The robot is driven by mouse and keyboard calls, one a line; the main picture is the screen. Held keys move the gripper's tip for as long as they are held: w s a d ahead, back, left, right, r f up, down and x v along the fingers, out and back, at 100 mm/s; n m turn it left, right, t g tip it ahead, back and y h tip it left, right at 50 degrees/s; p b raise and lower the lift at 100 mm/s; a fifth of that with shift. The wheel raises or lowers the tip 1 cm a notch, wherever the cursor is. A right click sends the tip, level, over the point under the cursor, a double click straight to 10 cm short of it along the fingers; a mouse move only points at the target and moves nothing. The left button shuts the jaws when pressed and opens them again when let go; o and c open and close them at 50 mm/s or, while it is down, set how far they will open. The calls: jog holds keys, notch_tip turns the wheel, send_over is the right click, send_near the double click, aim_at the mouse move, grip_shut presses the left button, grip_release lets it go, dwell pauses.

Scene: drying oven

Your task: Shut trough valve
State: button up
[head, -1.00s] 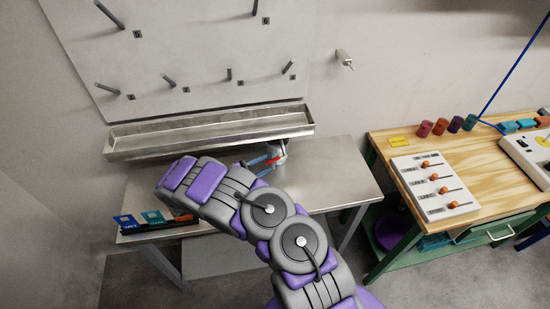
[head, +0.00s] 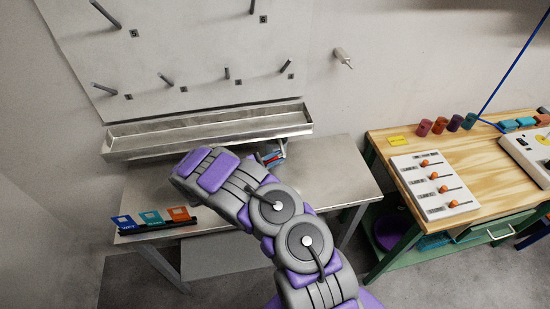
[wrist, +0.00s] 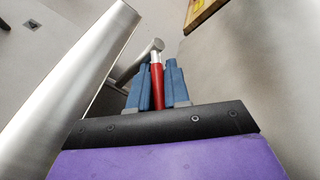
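The metal trough (head: 210,133) is a long shallow channel on the wall above the steel table. The trough valve (wrist: 150,48) is a grey metal pipe piece under the trough's right end, with a red lever (wrist: 157,84). My gripper (wrist: 160,72) has two blue fingers, one on each side of the red lever, with almost no gap visible, so it looks shut on it. In the head view my gripper (head: 270,157) and the lever show small beyond my arm, which hides part of the table.
The steel table (head: 335,180) is clear on the right. A rack of coloured cards (head: 155,219) stands at its front left. Pegs (head: 167,80) stick out of the wall board above. A wooden bench (head: 465,165) with a slider panel (head: 433,186) stands at the right.

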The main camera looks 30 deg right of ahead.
grip_shut()
jog(key=shift+a+r+m+y, duration=0.1)
jog(key=shift+r+m+y, duration=0.15)
jog(key=shift+y, duration=0.5)
jog(key=shift+a+r+m+y, duration=0.15)
jog(key=shift+m+y, duration=0.15)
jog(key=shift+y, duration=0.5)
jog(key=shift+a+r+m+y, duration=0.1)
jog(key=shift+r+m+y, duration=0.15)
jog(key=shift+y, duration=0.5)
jog(key=shift+o, duration=2.3)
grip_release()
